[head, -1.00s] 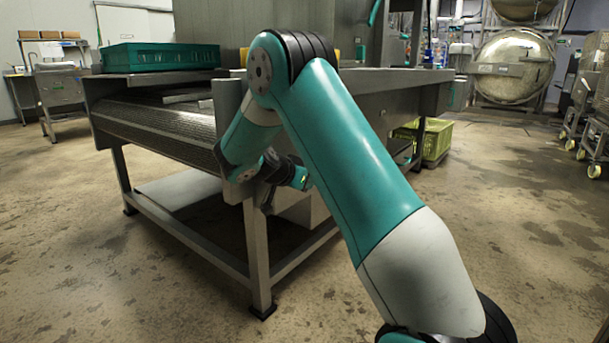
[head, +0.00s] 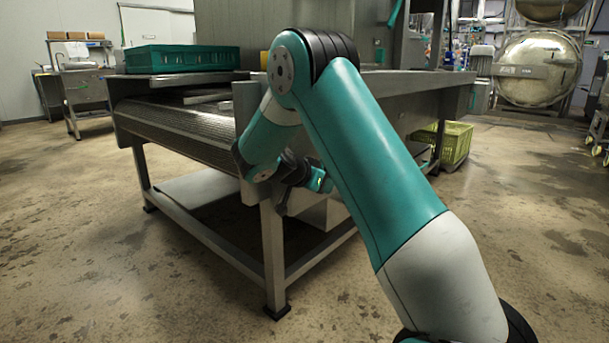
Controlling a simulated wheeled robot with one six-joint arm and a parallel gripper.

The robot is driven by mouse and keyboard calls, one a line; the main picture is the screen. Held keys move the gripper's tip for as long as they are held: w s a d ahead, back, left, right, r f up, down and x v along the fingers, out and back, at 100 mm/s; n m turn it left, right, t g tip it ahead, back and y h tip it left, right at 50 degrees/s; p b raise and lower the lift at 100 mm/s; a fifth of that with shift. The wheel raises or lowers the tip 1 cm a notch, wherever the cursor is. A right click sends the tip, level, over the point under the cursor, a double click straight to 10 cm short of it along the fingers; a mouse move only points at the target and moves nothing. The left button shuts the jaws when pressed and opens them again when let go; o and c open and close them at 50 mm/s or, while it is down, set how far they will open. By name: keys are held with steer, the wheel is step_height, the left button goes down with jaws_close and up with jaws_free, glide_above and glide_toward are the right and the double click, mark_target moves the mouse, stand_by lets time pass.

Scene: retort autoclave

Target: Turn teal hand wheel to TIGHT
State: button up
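No teal hand wheel can be made out for certain in the head view. A thin curved teal piece (head: 396,12) shows at the top, by the tall steel housing; I cannot tell what it is. My teal and white arm fills the middle and right of the view and hides part of the machine. My gripper (head: 282,207) is small and dark at the end of the folded wrist, by the near corner of the steel machine. Its fingers are too small and shadowed to read, and no held object can be made out.
A steel conveyor machine (head: 180,125) stands close ahead, its near leg (head: 274,260) on the floor. A teal crate (head: 182,58) sits on it. A yellow-green crate (head: 456,145) is on the floor behind. A round metal vessel door (head: 538,85) stands far right. Floor is open left and right.

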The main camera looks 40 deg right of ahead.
steer(key=p+v, duration=0.6)
steer(key=v, duration=1)
steer(key=shift+a+r, duration=0.2)
steer(key=shift+r, duration=0.05)
